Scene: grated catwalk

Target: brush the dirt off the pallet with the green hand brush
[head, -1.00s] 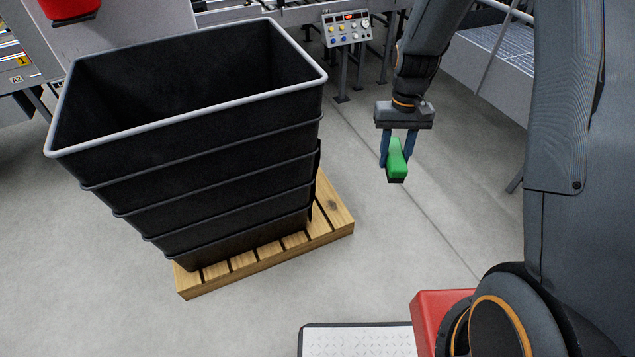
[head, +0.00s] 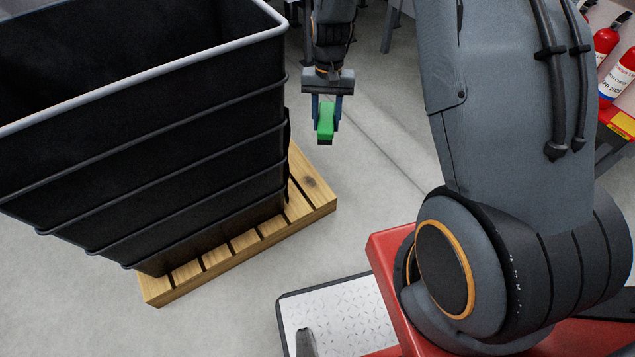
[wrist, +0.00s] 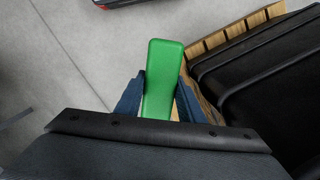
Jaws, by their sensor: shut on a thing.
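The green hand brush (head: 326,120) is held between the two blue fingers of my gripper (head: 326,112), with its dark bristle side down. The brush also shows in the wrist view (wrist: 163,78), between the fingers. My gripper is shut on it, in the air to the right of the pallet's far right corner. The wooden pallet (head: 313,196) lies on the floor with slats showing at its front and right edges. It also shows in the wrist view (wrist: 228,33). I cannot make out dirt on it for sure; one dark spot shows on its right corner.
Grey floor (head: 370,180) is open to the right. Red fire extinguishers (head: 615,75) stand at the far right. My base is in front.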

